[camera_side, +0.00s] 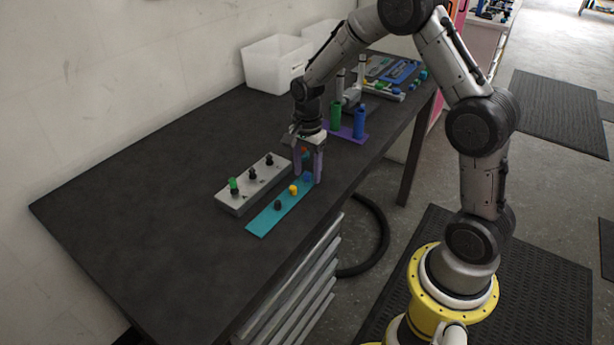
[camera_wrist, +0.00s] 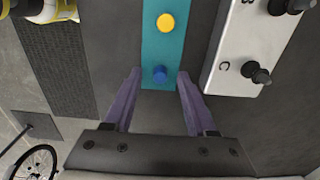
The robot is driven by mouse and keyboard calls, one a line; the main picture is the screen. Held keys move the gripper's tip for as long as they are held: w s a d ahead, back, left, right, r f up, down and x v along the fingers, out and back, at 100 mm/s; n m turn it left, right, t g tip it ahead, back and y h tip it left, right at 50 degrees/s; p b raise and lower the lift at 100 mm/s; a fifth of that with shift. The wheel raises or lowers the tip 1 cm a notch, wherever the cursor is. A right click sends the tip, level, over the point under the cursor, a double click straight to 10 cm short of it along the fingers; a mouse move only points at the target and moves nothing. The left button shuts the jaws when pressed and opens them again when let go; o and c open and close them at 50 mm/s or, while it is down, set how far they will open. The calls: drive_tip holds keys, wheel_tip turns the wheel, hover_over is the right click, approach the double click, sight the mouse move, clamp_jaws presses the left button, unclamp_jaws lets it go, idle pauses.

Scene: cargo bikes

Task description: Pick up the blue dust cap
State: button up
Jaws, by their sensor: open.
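The blue dust cap (camera_side: 307,177) stands at the far end of a teal strip (camera_side: 262,223) on the dark bench. In the wrist view the blue cap (camera_wrist: 160,73) lies between the lines of my two purple fingers, level with their tips, with a gap on each side. My gripper (camera_side: 308,173) points down over that end of the strip, open and holding nothing. A yellow cap (camera_side: 293,189) and a black cap (camera_side: 277,205) stand in a row on the same strip. The near finger partly overlaps the blue cap in the side view.
A grey block (camera_side: 238,207) with black stems and a green cap (camera_side: 233,185) lies beside the strip. Green (camera_side: 336,118) and blue (camera_side: 359,122) cylinders stand on a purple plate behind my gripper. White bins (camera_side: 270,68) stand by the wall. The bench's near left is clear.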

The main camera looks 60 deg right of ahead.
drive_tip(key=shift+c, duration=0.2)
clamp_jaws()
drive_tip(key=shift+r, duration=0.1)
